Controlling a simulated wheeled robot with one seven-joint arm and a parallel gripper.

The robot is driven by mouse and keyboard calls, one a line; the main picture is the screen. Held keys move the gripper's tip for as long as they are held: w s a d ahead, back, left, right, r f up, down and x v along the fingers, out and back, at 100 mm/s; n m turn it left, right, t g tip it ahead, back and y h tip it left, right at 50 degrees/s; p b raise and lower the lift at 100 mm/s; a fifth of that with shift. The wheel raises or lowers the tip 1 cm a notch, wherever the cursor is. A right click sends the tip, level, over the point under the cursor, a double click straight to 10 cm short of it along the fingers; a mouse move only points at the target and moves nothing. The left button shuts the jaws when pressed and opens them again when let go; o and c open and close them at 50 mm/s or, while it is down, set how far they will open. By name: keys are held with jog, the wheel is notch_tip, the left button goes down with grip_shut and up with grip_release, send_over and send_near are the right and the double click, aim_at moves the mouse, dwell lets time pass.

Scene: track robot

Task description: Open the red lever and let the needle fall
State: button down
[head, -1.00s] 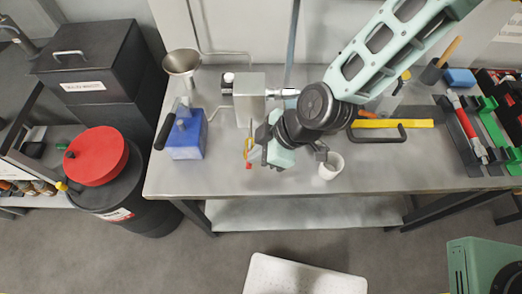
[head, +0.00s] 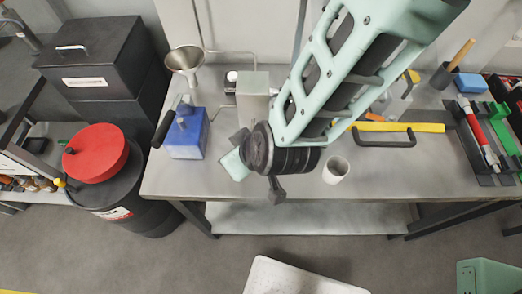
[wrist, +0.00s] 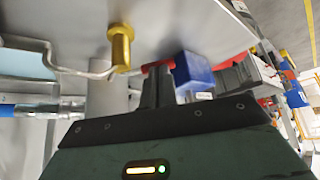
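In the wrist view, a red piece (wrist: 158,66), apparently the red lever, shows just beyond the tips of my gripper (wrist: 156,80). The two dark fingers stand close together; the gripper looks shut. I cannot tell whether the tips touch the red piece. A brass-coloured rod end (wrist: 120,45) stands left of it. In the head view, my gripper (head: 243,155) is low over the bench, in front of a grey metal block (head: 252,97). My arm and wrist hide the fingertips and the lever there. I cannot make out the needle.
A blue container (head: 187,135) and a metal funnel (head: 185,60) stand left of my gripper. A white cup (head: 336,171) stands to its right. A yellow bar (head: 395,127) and black handle lie further right. The front of the bench (head: 300,188) is mostly clear.

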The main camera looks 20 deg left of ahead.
jog(key=m+p, duration=0.1)
jog(key=a+m+t+h+p, duration=0.1)
jog(key=a+m+p, duration=0.1)
jog(key=p, duration=0.1)
jog(key=shift+w+r+m+t, duration=0.25)
jog(key=shift+r+m+t, duration=0.05)
jog(key=shift+r+t, duration=0.1)
jog(key=shift+w+a+f+m+t+h+p, duration=0.2)
jog(key=shift+m+h+p, duration=0.15)
jog(key=shift+m+p, duration=0.25)
jog(key=shift+w+a+f+m+t+h+p, duration=0.2)
jog(key=shift+m+h+p, duration=0.15)
jog(key=shift+m+p, duration=0.2)
jog(key=shift+w+d, duration=0.5)
jog(key=shift+d, duration=0.15)
jog(key=shift+r, duration=0.15)
